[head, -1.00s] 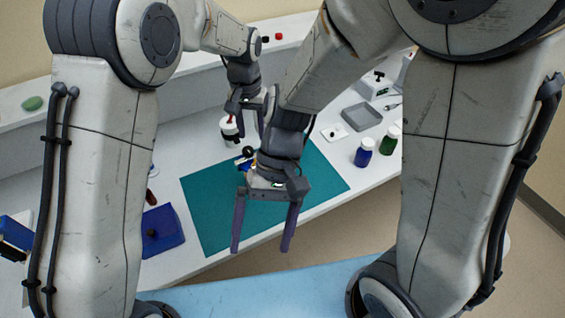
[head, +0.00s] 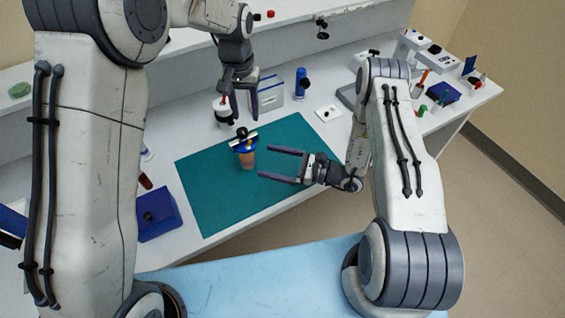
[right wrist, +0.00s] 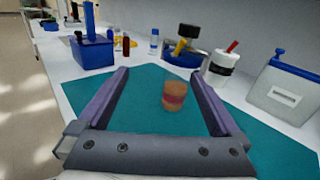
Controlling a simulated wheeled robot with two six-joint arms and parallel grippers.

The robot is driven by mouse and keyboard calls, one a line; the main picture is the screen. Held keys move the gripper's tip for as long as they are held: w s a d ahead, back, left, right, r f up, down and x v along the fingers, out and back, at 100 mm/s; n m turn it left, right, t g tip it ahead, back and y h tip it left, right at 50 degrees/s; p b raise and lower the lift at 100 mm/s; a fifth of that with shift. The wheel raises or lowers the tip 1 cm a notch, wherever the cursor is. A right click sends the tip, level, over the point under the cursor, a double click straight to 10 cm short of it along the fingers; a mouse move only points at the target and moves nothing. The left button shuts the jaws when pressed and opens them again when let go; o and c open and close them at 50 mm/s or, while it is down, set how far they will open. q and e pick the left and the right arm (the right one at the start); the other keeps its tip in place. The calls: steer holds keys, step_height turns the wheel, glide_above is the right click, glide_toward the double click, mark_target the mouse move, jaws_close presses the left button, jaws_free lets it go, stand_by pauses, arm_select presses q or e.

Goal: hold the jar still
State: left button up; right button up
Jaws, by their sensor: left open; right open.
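The jar (head: 247,160) is small and amber, upright on the teal mat (head: 212,200). In the right wrist view the jar (right wrist: 175,97) looks see-through with a reddish band. A blue piece (head: 244,147) with a black knob and yellow bar shows at or behind its top; I cannot tell if they touch. My right gripper (head: 268,163) is open and empty, fingers pointing left, tips just right of the jar. In the right wrist view the jar appears between the open fingers (right wrist: 161,73). My left gripper (head: 244,108) is open, pointing down, above and behind the jar.
A white bottle with a black band (head: 223,112) stands behind the mat, near my left gripper. A blue box (head: 158,217) is left of the mat. A white-and-blue case (head: 268,92) and a blue bottle (head: 301,84) stand at the back. The mat's front is clear.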

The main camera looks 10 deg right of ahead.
mark_target(254, 153)
steer(key=d+f+m+t, duration=0.1)
steer(key=w+d+f+m+t+h, duration=0.1)
steer(key=f, duration=0.1)
steer(key=shift+d+t+h, duration=0.3)
steer(key=shift+d+t, duration=0.05)
steer(key=shift+t, duration=0.05)
steer(key=x, duration=1)
steer(key=shift+a, duration=0.1)
steer(key=shift+c, duration=0.3)
jaws_close()
